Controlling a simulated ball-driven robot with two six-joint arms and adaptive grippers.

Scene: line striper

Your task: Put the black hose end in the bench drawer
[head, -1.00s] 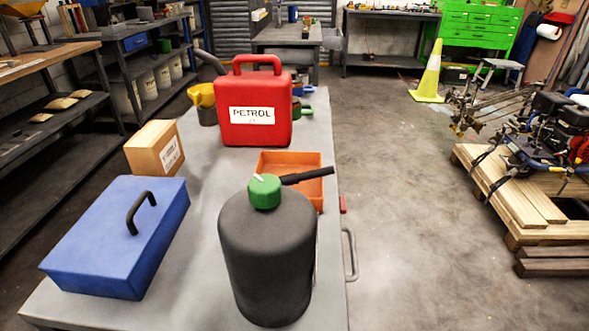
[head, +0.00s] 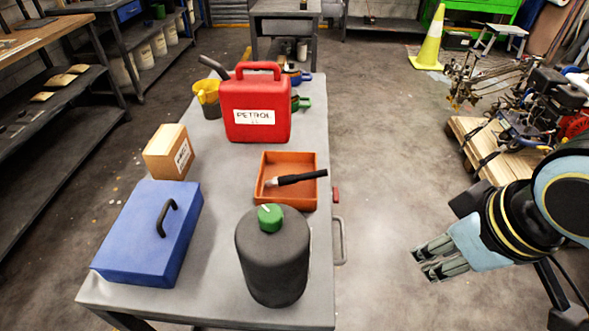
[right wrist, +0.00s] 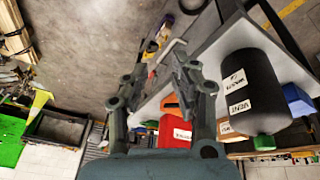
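A black rod-like piece with a pale tip (head: 297,178) lies across the orange tray (head: 264,194) on the bench. It is the likeliest black hose end, but its tip looks somewhat brush-like. The grey bench (head: 214,240) has a grey bar handle (head: 341,240) on its right side. The drawer front is hardly visible and no open drawer shows. My right gripper (head: 424,262) is right of the bench, clear of the handle. In the right wrist view, its fingers (right wrist: 158,78) are apart with nothing between them. My left gripper is out of view.
A dark bottle with green cap (head: 271,262) stands near the tray. A red petrol can (head: 254,105), a cardboard box (head: 167,154) and a blue case (head: 145,235) are on the bench. Open floor lies to its right, before a pallet with machinery (head: 495,160).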

